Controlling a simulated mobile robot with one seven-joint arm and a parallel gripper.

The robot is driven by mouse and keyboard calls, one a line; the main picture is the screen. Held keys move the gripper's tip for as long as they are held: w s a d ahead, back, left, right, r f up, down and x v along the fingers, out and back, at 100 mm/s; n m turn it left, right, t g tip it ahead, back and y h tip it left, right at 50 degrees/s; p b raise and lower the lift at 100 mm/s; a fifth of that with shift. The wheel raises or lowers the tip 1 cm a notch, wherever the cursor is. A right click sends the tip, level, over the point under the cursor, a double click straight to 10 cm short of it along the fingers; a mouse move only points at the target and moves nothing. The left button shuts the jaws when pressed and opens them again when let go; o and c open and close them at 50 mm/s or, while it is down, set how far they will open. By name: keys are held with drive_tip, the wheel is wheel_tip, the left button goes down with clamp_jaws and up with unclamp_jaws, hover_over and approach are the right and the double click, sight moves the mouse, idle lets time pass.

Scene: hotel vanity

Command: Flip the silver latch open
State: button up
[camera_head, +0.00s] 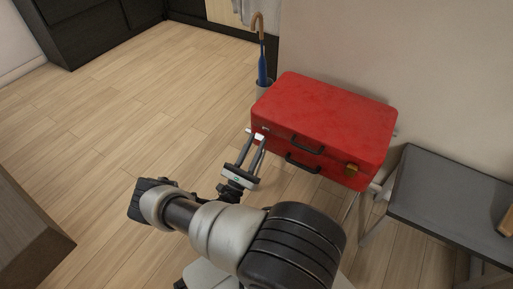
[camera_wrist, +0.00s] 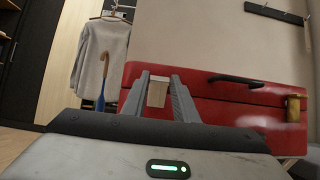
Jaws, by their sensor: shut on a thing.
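A closed red suitcase (camera_head: 325,115) stands against the wall, with dark handles on its front. It also fills the right of the wrist view (camera_wrist: 220,98). My gripper (camera_head: 257,137) reaches the left end of its front face. In the wrist view the fingers (camera_wrist: 159,80) are close together with a pale silver block, apparently the silver latch (camera_wrist: 157,94), between them. The fingers are shut on it and partly hide it. A gold latch (camera_head: 351,169) sits at the right end of the front and also shows in the wrist view (camera_wrist: 293,107).
A blue umbrella (camera_head: 262,65) with a wooden handle stands in a holder behind the suitcase's left end. A grey bench (camera_head: 440,190) is close on the right. The wooden floor (camera_head: 120,110) on the left is clear. A brown furniture corner (camera_head: 30,240) is at lower left.

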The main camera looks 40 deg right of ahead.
drive_tip(key=shift+s+a+f+t+h, duration=0.15)
drive_tip(key=shift+f+t+h, duration=0.15)
drive_tip(key=shift+f+h, duration=0.7)
drive_tip(key=shift+r+h, duration=0.25)
drive_tip(key=shift+h, duration=0.05)
drive_tip(key=o, duration=1.1)
drive_tip(key=shift+t, duration=0.3)
drive_tip(key=shift+c, duration=0.2)
wheel_tip(320, 180, up, 10)
drive_tip(key=p, duration=0.3)
drive_tip(key=shift+p, duration=0.4)
